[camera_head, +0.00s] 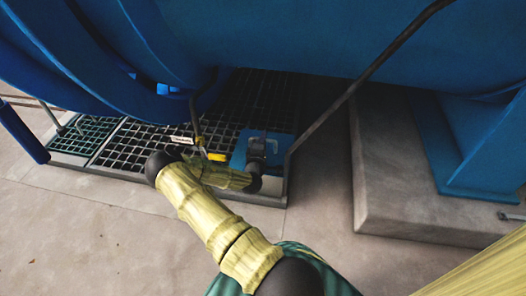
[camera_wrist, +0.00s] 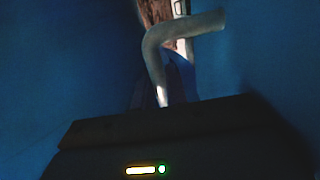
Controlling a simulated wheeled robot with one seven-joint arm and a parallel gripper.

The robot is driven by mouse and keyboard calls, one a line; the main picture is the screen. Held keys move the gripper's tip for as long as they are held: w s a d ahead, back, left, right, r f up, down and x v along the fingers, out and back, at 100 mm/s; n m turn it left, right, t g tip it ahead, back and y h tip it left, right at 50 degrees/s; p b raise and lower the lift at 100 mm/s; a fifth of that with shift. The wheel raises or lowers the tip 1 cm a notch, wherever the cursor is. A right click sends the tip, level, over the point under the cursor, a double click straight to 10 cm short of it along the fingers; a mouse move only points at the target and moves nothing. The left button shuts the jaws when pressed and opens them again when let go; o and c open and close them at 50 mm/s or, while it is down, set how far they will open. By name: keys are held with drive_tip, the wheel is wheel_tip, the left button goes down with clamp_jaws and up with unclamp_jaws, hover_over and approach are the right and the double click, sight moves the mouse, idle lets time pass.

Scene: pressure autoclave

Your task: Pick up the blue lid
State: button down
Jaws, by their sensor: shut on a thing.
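The blue lid (camera_head: 240,149) is a flat, squarish blue piece at the right end of the dark grating in the head view. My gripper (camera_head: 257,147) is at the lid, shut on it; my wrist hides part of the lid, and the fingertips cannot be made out. In the wrist view, the dark body of my gripper (camera_wrist: 180,135) fills the bottom, with dim blue surfaces around it. Which of these blue surfaces belongs to the lid cannot be told.
The large blue vessel (camera_head: 290,35) hangs low over the grating (camera_head: 130,145). A dark slanted rod (camera_head: 370,75) passes right of my gripper. A yellow piece (camera_head: 217,157) and a white tag (camera_head: 181,140) lie to its left. A concrete block (camera_head: 400,190) stands right; floor is clear in front.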

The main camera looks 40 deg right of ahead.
idle(0.3)
drive_tip(key=shift+r, duration=0.1)
wheel_tip(320, 180, up, 10)
drive_tip(key=p, duration=0.7)
drive_tip(key=shift+r, duration=0.1)
idle(0.3)
